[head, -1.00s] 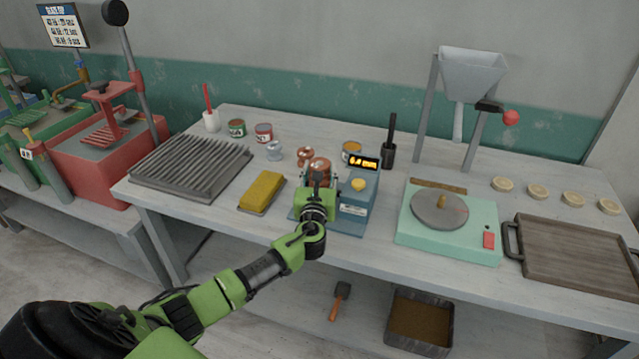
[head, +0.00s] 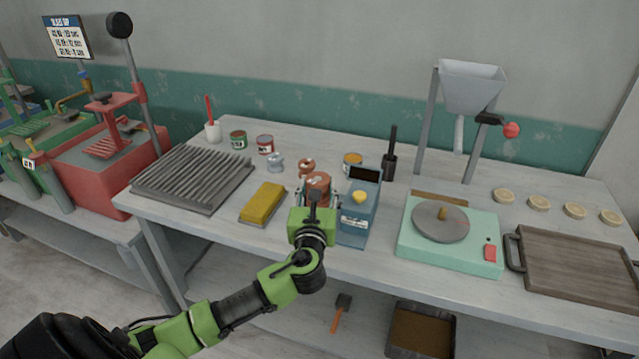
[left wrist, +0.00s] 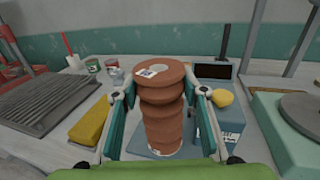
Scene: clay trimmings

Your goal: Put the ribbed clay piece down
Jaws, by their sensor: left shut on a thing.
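The ribbed clay piece (left wrist: 163,110) is a reddish-brown ringed cylinder with a pale spot and a small label on its top. It stands upright between the fingers of my left gripper (left wrist: 162,100), which is shut on it. In the head view the clay piece (head: 317,184) shows just beyond my left gripper (head: 316,190), beside the blue box with a yellow knob (head: 358,205). A blue plate (left wrist: 150,154) lies below the piece; I cannot tell whether the piece touches it. The box's display (head: 364,174) is dark. My right gripper is not in view.
A yellow sponge-like block (head: 263,202) and a ribbed grey rack (head: 193,178) lie to the left. A mint turntable unit (head: 450,236) and a wooden tray (head: 578,262) are to the right.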

